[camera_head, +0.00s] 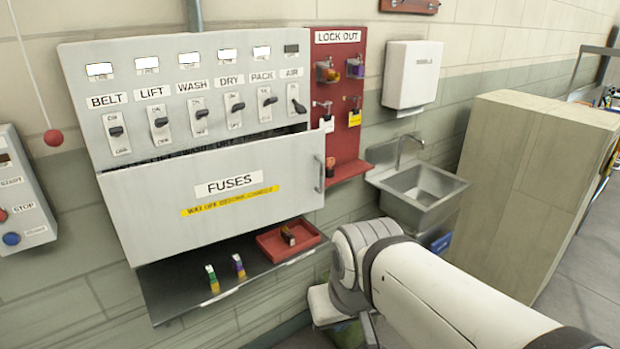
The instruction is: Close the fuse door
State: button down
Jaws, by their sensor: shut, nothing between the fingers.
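The fuse door (160,195) is a wide light-grey panel labelled FUSES, with a yellow strip under the label. It hangs on the lower part of the grey switch cabinet (75,65). A dark gap shows along its top edge, so it stands partly open, with its right side out from the cabinet. A small handle (320,174) is on its right edge. My arm comes in from the lower right, and its wrist is below and to the right of the door, apart from it. My gripper's fingers are hidden.
A dark shelf (170,290) below the door carries two small coloured fuses (212,279) and a red tray (272,247) with a dark item. A red LOCK OUT board (340,100), a paper dispenser (412,75) and a sink (425,190) are to the right. A beige cabinet (530,150) stands farther right.

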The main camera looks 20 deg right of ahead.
aim_at(158, 211)
jog(key=z, duration=0.05)
jog(key=i, duration=0.9)
jog(key=u, duration=0.1)
